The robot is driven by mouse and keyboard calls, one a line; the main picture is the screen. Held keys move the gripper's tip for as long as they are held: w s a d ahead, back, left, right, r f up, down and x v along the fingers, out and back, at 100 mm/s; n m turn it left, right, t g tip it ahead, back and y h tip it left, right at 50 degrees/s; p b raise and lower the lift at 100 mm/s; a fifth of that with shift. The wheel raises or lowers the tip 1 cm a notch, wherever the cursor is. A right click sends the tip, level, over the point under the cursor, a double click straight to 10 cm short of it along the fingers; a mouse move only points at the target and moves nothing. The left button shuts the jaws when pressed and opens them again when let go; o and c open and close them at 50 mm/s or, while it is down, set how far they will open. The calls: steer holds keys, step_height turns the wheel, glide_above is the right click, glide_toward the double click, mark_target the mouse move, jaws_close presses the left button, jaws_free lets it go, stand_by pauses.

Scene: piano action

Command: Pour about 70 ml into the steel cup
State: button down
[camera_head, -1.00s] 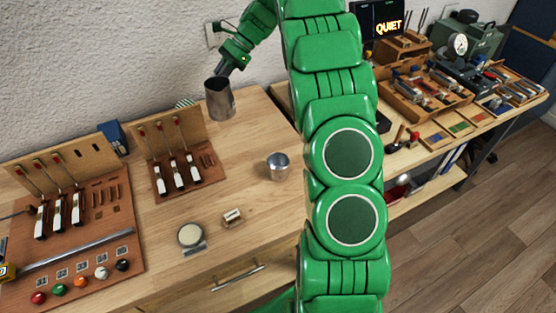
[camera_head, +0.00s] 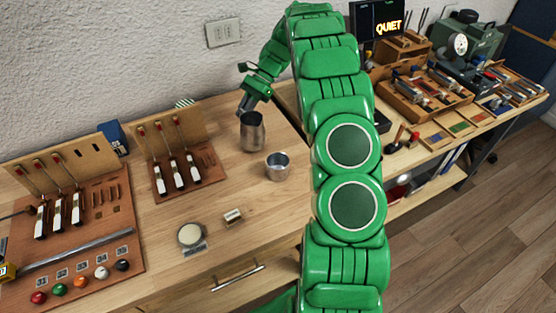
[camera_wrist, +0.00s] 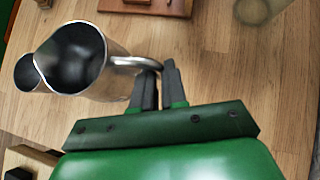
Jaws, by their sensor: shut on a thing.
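A steel pitcher (camera_head: 253,132) stands roughly upright over the wooden bench, just behind and left of the steel cup (camera_head: 278,166). My gripper (camera_head: 243,106) is shut on its handle; in the wrist view the fingers (camera_wrist: 158,82) pinch the handle. The wrist view shows the pitcher (camera_wrist: 84,62) with a dark interior; I cannot tell its liquid level. The steel cup (camera_wrist: 27,73) shows there past the pitcher's left edge, partly hidden by it. It stands upright on the bench. No stream of liquid shows. I cannot tell whether the pitcher's base touches the bench.
A wooden stand with white-tipped keys (camera_head: 178,165) is left of the pitcher. A round pale-topped dish (camera_head: 191,235) and a small labelled block (camera_head: 232,217) lie in front. A larger key board (camera_head: 75,215) is at far left. Bench around the cup is clear.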

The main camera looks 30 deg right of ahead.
mark_target(245, 112)
steer(key=shift+d, duration=0.1)
steer(key=s+r+n+t, duration=0.1)
steer(key=s+r, duration=0.1)
steer(key=s+r+n+t, duration=0.1)
steer(key=r+t, duration=0.1)
steer(key=shift+s+d, duration=0.15)
steer(key=shift+s, duration=0.2)
steer(key=s+t, duration=0.1)
steer(key=s+r+n+t, duration=0.1)
steer(key=s+y, duration=0.1)
steer(key=shift+s+d+r+n+t, duration=0.2)
steer(key=shift+s+r+n+t, duration=0.1)
steer(key=shift+t, duration=0.1)
steer(key=shift+s+d+r+n+t+y, duration=0.2)
steer(key=shift+s+r+n+t+y, duration=0.2)
steer(key=shift+s+r+n+t, duration=0.7)
steer(key=shift+s+r+t, duration=0.5)
steer(key=shift+s+t, duration=0.1)
steer(key=shift+s, duration=0.05)
steer(key=shift+s+d+r+n+t+y, duration=0.1)
steer(key=shift+s+r+n+t+y, duration=0.2)
steer(key=shift+s+r+t, duration=0.15)
steer(key=shift+s+t, duration=0.25)
steer(key=shift+s, duration=0.05)
